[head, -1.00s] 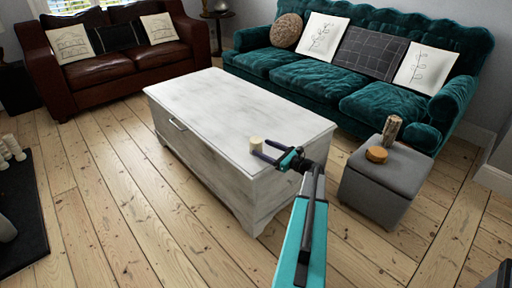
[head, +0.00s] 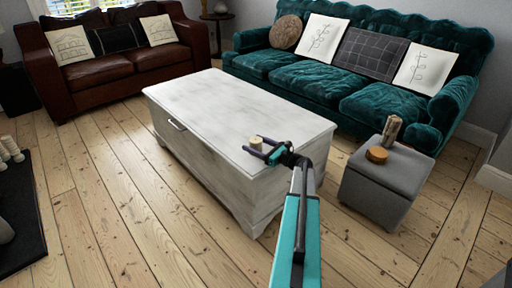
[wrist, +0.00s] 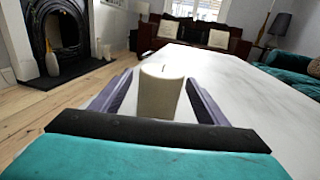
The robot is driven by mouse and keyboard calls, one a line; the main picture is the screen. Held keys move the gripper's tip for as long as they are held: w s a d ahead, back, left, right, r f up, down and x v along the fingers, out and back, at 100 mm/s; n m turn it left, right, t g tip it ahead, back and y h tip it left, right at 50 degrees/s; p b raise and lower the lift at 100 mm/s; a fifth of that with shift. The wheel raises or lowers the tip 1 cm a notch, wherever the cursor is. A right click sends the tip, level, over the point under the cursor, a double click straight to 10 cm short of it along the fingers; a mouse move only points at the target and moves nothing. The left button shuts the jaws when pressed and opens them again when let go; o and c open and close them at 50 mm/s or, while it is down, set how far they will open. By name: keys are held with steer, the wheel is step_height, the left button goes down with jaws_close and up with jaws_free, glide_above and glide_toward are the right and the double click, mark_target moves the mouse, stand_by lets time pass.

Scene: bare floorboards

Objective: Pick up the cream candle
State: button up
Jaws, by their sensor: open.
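The cream candle (head: 256,142) stands upright on the white chest (head: 225,105), close to its near right edge. In the wrist view the candle (wrist: 161,92) stands between the two fingers, with a gap showing on each side. My gripper (head: 259,152) is open around it, its fingers reaching in low over the chest top. In the wrist view my gripper (wrist: 160,100) has one finger left and one right of the candle. The candle's lower end is partly hidden behind the gripper's dark front edge.
A grey ottoman (head: 380,182) with a round wooden box (head: 377,154) and a patterned cylinder (head: 391,130) stands right of my arm. A teal sofa (head: 300,70) and a brown leather sofa (head: 110,65) stand behind the chest. The rest of the chest top is clear.

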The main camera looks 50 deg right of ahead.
mark_target(255, 139)
steer(key=c, duration=1.3)
steer(key=shift+o, duration=0.2)
steer(key=shift+r, duration=0.2)
steer(key=shift+r, duration=0.2)
step_height(255, 139, up, 3)
steer(key=shift+r+p, duration=0.1)
steer(key=shift+p, duration=0.7)
steer(key=s+r+p, duration=0.1)
steer(key=s+p, duration=0.1)
steer(key=s, duration=1.4)
steer(key=shift+d+p, duration=0.2)
steer(key=shift+p, duration=0.1)
